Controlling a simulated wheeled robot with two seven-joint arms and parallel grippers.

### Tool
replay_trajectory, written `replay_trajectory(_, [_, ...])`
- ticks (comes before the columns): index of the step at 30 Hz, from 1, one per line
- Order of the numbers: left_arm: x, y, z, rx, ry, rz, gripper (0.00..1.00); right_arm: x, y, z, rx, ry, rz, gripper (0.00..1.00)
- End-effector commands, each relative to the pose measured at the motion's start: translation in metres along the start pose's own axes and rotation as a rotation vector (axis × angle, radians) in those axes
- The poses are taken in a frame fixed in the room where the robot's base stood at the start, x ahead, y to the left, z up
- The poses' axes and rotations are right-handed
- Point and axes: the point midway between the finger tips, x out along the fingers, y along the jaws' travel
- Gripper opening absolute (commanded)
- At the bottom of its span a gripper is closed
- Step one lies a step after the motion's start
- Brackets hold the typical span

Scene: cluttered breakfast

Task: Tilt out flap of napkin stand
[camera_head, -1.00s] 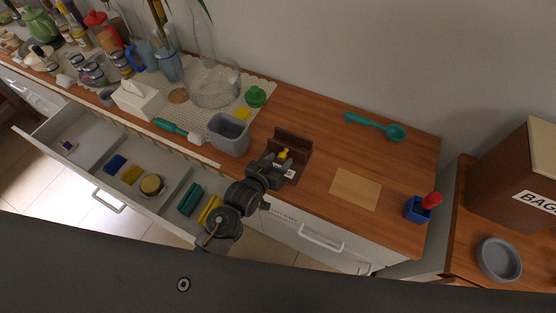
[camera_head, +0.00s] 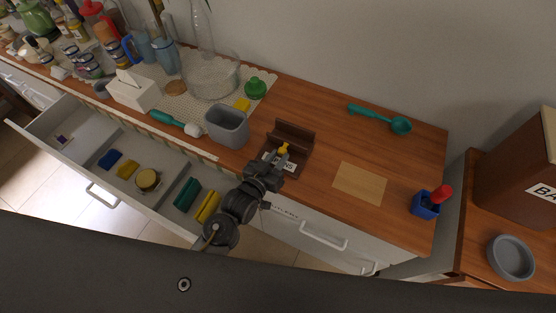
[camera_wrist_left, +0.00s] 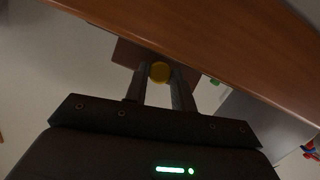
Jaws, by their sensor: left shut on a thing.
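The napkin stand (camera_head: 294,131) is a dark brown wooden holder near the front edge of the counter. Its front flap carries a white label (camera_head: 279,161), partly covered by my gripper, and a yellow knob (camera_head: 283,148). My left gripper (camera_head: 274,163) is at the front of the stand. In the left wrist view the yellow knob (camera_wrist_left: 160,72) sits between the fingertips, and the gripper is shut on it. The brown flap (camera_wrist_left: 127,53) shows behind the knob. How far the flap leans is hard to tell. My right gripper is not in view.
A grey bin (camera_head: 227,127) stands close to the left of the stand. An open drawer (camera_head: 160,210) lies below the counter at left. A tan mat (camera_head: 360,182), a blue holder (camera_head: 424,208) and a green ladle (camera_head: 399,125) are to the right. The counter between is clear.

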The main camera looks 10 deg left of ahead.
Motion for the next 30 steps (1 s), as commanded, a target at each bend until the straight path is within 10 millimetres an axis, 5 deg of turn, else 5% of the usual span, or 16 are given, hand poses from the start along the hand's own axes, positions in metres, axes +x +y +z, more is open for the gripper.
replay_trajectory(11, [-0.001, 0.000, 0.002, 0.003, 0.034, 0.006, 0.03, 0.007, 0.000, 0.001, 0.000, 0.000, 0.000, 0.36])
replay_trajectory(12, [-0.001, 0.000, 0.002, 0.003, 0.034, 0.006, 0.27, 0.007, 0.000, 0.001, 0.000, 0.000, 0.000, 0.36])
replay_trajectory(17, [-0.001, 0.000, 0.002, 0.003, 0.034, 0.006, 0.47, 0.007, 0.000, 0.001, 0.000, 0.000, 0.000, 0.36])
replay_trajectory(30, [-0.018, -0.001, 0.004, 0.002, 0.033, 0.006, 0.47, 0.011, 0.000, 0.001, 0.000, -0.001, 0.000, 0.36])
